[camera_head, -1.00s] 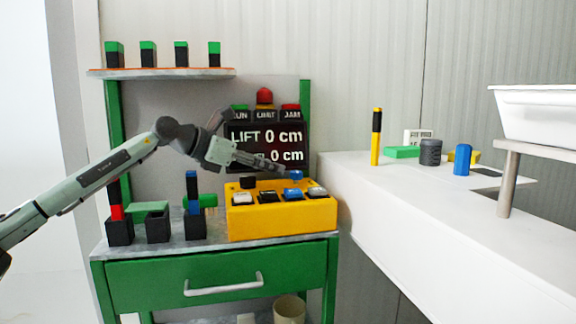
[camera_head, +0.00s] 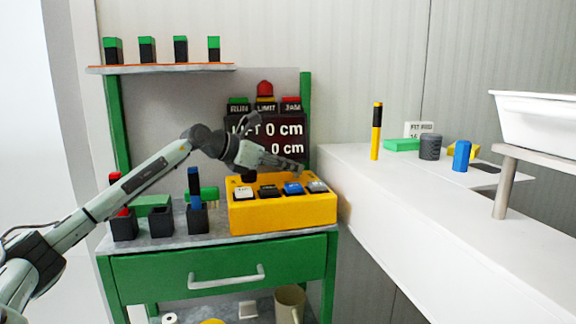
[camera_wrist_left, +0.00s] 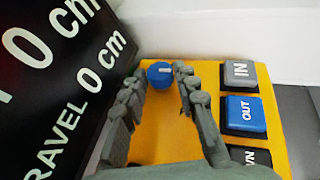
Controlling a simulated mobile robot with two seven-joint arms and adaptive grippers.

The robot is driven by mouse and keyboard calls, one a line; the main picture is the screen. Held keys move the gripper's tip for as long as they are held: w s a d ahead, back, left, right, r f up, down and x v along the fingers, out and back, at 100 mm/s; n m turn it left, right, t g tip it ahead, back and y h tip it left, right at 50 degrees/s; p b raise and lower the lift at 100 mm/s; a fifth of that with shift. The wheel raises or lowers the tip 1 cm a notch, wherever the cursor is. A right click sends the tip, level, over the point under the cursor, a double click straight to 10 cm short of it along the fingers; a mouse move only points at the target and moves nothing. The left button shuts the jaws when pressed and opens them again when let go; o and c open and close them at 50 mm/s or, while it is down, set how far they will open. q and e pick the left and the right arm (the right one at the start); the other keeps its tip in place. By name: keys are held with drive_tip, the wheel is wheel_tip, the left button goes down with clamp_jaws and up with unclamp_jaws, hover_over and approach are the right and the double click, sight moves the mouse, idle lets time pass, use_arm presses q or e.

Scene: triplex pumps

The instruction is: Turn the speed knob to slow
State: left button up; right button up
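The yellow control box (camera_head: 285,218) stands on the bench, with white, black, blue and grey buttons on its sloped front. A round blue knob (camera_wrist_left: 160,74) with a pale pointer line pointing right stands on its top in the left wrist view. No speed label is readable. My left gripper (camera_head: 298,168) reaches in from the left over the back of the box and hides the knob in the head view. In the left wrist view its fingers (camera_wrist_left: 159,70) are apart, one on each side of the knob, with small gaps showing. My right gripper is not in view.
A dark display (camera_head: 265,140) reading 0 cm stands close behind the box, below a red lamp (camera_head: 264,89). Black holders (camera_head: 161,222) stand to the left. A white counter (camera_head: 400,200) lies to the right. IN and OUT buttons (camera_wrist_left: 244,113) sit beside the fingers.

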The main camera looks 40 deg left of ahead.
use_arm(q)
clamp_jaws()
